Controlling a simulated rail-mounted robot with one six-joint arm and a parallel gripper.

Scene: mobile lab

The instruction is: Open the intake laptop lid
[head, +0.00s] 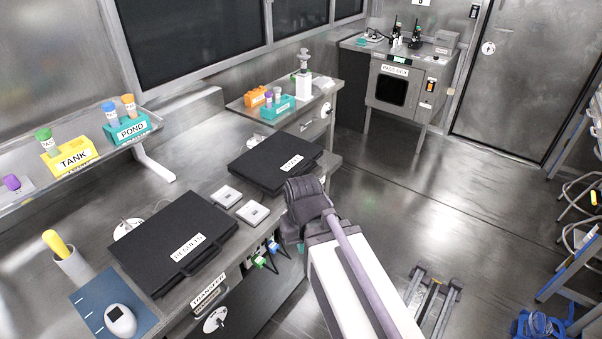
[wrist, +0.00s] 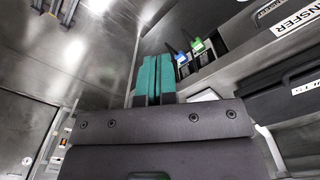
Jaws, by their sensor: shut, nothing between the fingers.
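The intake laptop (head: 262,158) is a flat black slab with a small white label, lying on the metal bench in the middle of the head view. Its lid is down. My gripper (wrist: 154,62) shows in the wrist view as two teal fingers side by side, closed together with nothing between them. In the head view my dark wrist is just right of and in front of the intake laptop, beyond the bench's front edge.
A closed black laptop labelled RESULTS (head: 160,235) lies nearer, at left. Two small white-grey pads (head: 240,203) sit between the laptops. Green and blue plugs (wrist: 197,46) hang at the bench front. A tube rack (head: 278,108) stands behind.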

